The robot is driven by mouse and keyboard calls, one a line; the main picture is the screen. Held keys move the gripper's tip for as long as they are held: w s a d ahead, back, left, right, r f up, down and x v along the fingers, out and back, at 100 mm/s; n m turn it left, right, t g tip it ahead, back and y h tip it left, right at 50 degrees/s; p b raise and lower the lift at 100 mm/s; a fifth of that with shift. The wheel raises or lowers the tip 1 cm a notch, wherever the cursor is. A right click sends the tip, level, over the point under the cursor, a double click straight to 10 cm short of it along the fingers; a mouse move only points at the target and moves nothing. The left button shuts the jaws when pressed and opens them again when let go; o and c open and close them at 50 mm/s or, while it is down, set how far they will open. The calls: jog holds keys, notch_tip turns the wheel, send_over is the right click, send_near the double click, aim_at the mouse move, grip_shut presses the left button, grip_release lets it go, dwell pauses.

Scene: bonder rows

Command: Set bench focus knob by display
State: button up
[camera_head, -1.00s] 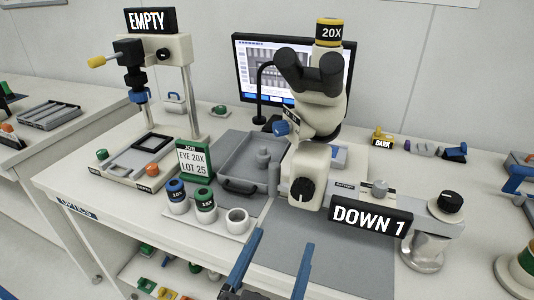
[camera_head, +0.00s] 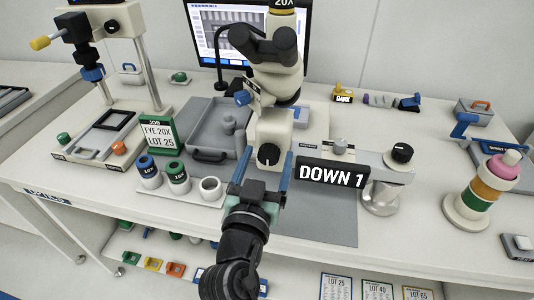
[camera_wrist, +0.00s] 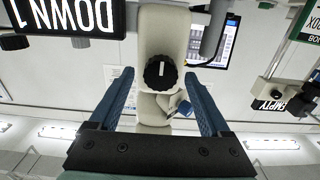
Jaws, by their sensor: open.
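The black focus knob (camera_head: 268,155) with a white mark sits on the front of the cream microscope (camera_head: 275,75). The knob also shows in the wrist view (camera_wrist: 160,72), between and beyond my fingers. A black display (camera_head: 332,174) reading "DOWN 1" stands just right of the knob; it shows upside down in the wrist view (camera_wrist: 62,20). My gripper (camera_head: 262,170) is open, its two blue fingers pointing at the microscope front with the knob between them in the picture. The wrist view (camera_wrist: 165,95) shows nothing held. I cannot tell whether the fingers touch the knob.
Blue and green eyepieces (camera_head: 149,173) stand in a holder at the left. A grey post with a black knob (camera_head: 402,152) stands right of the display. A grey mat (camera_head: 320,225) lies clear in front.

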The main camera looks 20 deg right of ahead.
jog(key=shift+w+d, duration=0.15)
jog(key=shift+w, duration=0.05)
grip_shut()
dwell(0.4)
jog(key=shift+n, duration=0.3)
jog(key=n, duration=0.3)
jog(key=shift+n+p, duration=0.5)
jog(key=shift+n, duration=1.2)
jog(key=shift+f, duration=0.1)
